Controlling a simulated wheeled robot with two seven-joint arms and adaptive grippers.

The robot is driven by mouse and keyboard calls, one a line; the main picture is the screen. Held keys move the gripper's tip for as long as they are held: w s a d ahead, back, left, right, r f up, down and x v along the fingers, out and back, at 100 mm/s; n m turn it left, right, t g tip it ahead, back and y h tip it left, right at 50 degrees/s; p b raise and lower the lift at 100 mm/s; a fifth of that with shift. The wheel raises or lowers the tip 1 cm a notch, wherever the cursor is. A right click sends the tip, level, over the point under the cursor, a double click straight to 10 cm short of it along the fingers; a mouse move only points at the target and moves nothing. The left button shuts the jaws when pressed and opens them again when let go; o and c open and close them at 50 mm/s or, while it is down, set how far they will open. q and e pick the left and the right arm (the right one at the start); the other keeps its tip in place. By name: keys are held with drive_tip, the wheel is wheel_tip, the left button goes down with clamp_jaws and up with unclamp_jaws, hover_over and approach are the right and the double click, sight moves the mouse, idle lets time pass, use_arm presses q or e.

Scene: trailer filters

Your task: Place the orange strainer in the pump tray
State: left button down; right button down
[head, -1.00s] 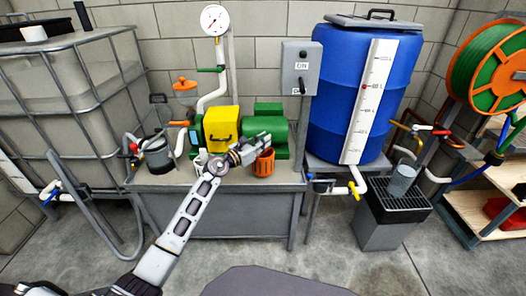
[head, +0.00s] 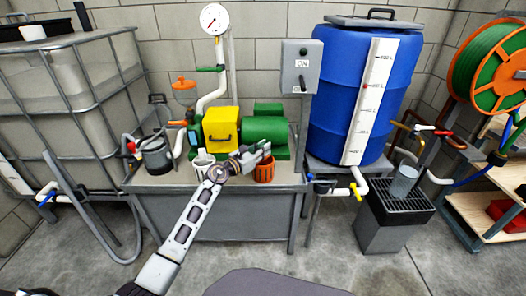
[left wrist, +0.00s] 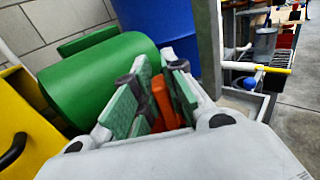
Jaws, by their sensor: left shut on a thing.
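The orange strainer (head: 264,172) is a slotted cup at the right front of the grey pump tray (head: 288,178), just in front of the green motor. My left gripper (head: 262,152) is shut on its upper part. In the left wrist view a strip of the orange strainer (left wrist: 163,104) shows between the green finger pads of my left gripper (left wrist: 152,98). The strainer looks upright, low over or on the tray surface; I cannot tell whether its base touches. My right gripper is not in view.
A white slotted cup (head: 203,168) stands on the tray behind my left forearm. The yellow box (head: 221,130) and green motor (head: 265,130) stand close behind the gripper. A grey pot (head: 157,155) is at the tray's left. A blue barrel (head: 345,95) stands to the right.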

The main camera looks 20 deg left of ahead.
use_arm(q)
drive_tip(key=shift+f, duration=0.15)
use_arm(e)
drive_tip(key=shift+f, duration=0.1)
use_arm(q)
drive_tip(key=c, duration=1.5)
unclamp_jaws()
drive_tip(key=shift+r, duration=0.2)
